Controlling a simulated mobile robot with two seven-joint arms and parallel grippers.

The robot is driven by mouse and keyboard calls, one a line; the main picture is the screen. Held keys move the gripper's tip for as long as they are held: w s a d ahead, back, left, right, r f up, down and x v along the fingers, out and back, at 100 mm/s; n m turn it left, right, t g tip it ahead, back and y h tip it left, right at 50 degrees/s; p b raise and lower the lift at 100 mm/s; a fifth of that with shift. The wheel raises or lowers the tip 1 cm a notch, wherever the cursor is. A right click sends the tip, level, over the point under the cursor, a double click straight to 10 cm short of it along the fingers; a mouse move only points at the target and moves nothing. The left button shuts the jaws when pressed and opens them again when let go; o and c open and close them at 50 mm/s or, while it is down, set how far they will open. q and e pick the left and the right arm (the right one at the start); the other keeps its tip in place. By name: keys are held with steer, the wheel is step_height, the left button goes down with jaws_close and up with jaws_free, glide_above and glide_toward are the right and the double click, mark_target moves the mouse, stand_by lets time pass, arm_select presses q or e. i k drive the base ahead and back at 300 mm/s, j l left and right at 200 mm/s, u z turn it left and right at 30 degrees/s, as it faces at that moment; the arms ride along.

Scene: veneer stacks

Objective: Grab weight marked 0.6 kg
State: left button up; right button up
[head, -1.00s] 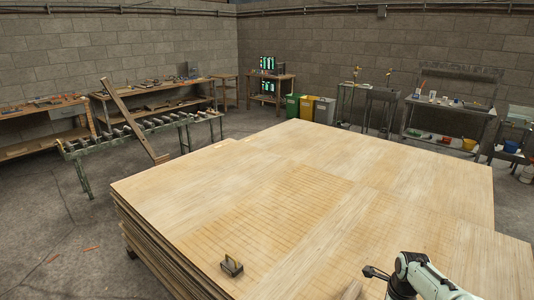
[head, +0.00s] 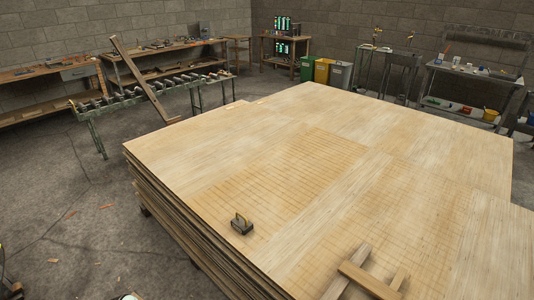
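Neither gripper shows in the head view. A pale rounded part (head: 128,296) at the bottom edge may be part of my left arm, but too little of it shows to be sure.
Crossed wooden strips (head: 368,278) lie on the stack at the front right. A roller conveyor (head: 150,92) with a leaning plank (head: 140,75) stands at the left. Benches and bins (head: 322,70) line the back. The stack top around the weight is clear.

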mark_target(241, 224)
steer(key=i+j, duration=0.15)
steer(key=j, duration=0.2)
steer(key=i+j, duration=0.2)
steer(key=j, duration=0.15)
steer(key=i+j+z, duration=0.1)
steer(key=j, duration=0.25)
steer(key=i+j, duration=0.25)
steer(key=j, duration=0.15)
